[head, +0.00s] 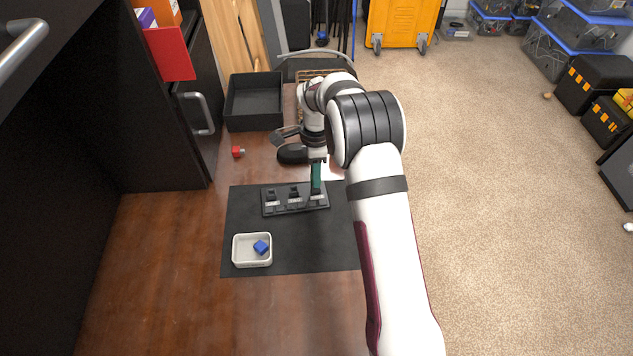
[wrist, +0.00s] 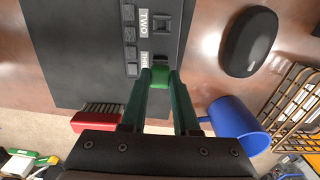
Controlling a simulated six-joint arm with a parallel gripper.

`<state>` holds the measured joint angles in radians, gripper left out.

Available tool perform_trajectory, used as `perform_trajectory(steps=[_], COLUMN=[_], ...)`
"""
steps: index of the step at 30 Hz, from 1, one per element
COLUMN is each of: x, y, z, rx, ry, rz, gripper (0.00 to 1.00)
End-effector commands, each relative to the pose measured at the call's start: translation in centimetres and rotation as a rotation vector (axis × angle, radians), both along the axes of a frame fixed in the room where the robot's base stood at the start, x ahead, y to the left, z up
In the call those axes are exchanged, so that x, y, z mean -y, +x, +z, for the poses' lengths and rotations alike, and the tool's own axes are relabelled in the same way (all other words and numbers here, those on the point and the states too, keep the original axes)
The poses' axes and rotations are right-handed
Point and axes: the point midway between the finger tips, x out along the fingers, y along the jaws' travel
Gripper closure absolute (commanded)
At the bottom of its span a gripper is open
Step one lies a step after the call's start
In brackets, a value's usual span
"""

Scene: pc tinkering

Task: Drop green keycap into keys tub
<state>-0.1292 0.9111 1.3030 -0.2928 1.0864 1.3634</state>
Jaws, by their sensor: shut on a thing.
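The green keycap (wrist: 160,77) is between the fingertips of my gripper (wrist: 162,80), which is shut on it, in the wrist view. The fingers are at the end of the labelled key board (wrist: 150,45), by its partly hidden third label. In the head view my gripper (head: 316,190) reaches down to the right end of the board (head: 283,205). I cannot tell whether the keycap is seated or lifted. The keys tub (head: 252,264), a small pale square tub, stands left of and nearer than the board with a blue keycap (head: 261,247) in it. The tub is outside the wrist view.
Board and tub rest on a dark mat (head: 310,250). A black mouse (wrist: 250,42), a blue mug (wrist: 235,120), a wire rack (wrist: 296,108) and a red brush (wrist: 95,117) lie around. A black tray (head: 254,127) and small red item (head: 238,152) are farther left.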

Motion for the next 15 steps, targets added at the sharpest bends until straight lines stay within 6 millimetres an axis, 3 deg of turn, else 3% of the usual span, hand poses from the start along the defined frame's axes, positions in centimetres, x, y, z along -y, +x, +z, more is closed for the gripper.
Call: perform_trajectory(steps=[8, 15], x=[0.0, 0.0], y=[0.0, 0.0], z=[2.2, 2.4], rx=[0.002, 0.001], ry=[0.0, -0.001], rz=[0.001, 0.001], gripper=[1.0, 1.0])
